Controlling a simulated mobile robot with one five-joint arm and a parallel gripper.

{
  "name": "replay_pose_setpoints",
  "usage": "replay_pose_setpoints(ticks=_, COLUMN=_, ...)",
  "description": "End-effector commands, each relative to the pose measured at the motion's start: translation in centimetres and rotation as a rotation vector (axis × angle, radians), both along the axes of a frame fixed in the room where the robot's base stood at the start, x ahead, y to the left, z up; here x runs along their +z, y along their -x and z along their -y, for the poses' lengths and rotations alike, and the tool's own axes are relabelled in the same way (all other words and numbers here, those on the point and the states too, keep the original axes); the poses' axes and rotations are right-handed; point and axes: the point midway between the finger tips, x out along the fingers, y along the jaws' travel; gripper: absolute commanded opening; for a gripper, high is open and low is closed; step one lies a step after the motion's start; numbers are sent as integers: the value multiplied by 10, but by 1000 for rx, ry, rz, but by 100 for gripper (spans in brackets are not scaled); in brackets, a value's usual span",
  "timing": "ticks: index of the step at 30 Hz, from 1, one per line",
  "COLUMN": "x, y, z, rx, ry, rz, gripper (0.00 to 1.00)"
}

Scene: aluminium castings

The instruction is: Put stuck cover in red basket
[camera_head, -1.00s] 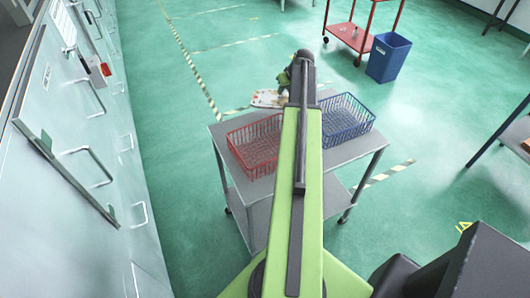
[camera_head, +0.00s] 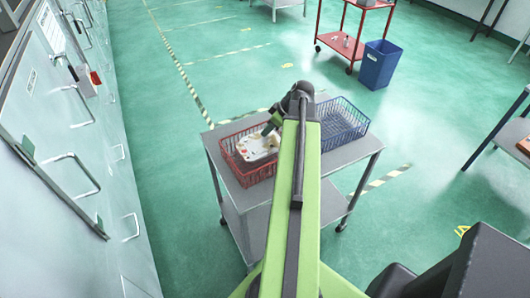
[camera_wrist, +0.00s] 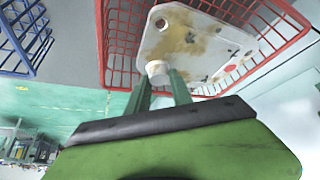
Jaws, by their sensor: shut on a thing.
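The cover (camera_head: 257,147) is a pale plate with brownish stains and a few red and dark spots. It also shows in the wrist view (camera_wrist: 200,45), with a white round knob at its near edge. My gripper (camera_head: 274,128) is shut on the cover at this knob; the fingers (camera_wrist: 160,88) reach up to it in the wrist view. The cover is over or within the opening of the red basket (camera_head: 240,172); I cannot tell whether it touches the bottom. The red wire rim also shows in the wrist view (camera_wrist: 121,75).
A blue wire basket (camera_head: 343,121) stands to the right on the same grey trolley (camera_head: 335,160). A blue bin (camera_head: 380,65) and a red cart (camera_head: 340,45) are farther back. Pale cabinets (camera_head: 75,150) with handles line the left. Green floor is open beyond the trolley.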

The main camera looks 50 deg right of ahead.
Motion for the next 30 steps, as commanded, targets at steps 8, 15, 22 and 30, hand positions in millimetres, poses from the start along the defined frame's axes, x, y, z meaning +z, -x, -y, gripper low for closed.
replay_pose_setpoints(ticks=8, x=-35, y=0, z=0, rx=-2, ry=0, rz=1, gripper=0)
replay_pose_setpoints(ticks=15, x=-69, y=0, z=1, rx=-2, ry=0, rz=0, gripper=0)
replay_pose_setpoints(ticks=22, x=-71, y=1, z=1, rx=-3, ry=-1, rz=0, gripper=0)
replay_pose_setpoints(ticks=30, x=-74, y=1, z=1, rx=-4, ry=0, rz=0, gripper=36)
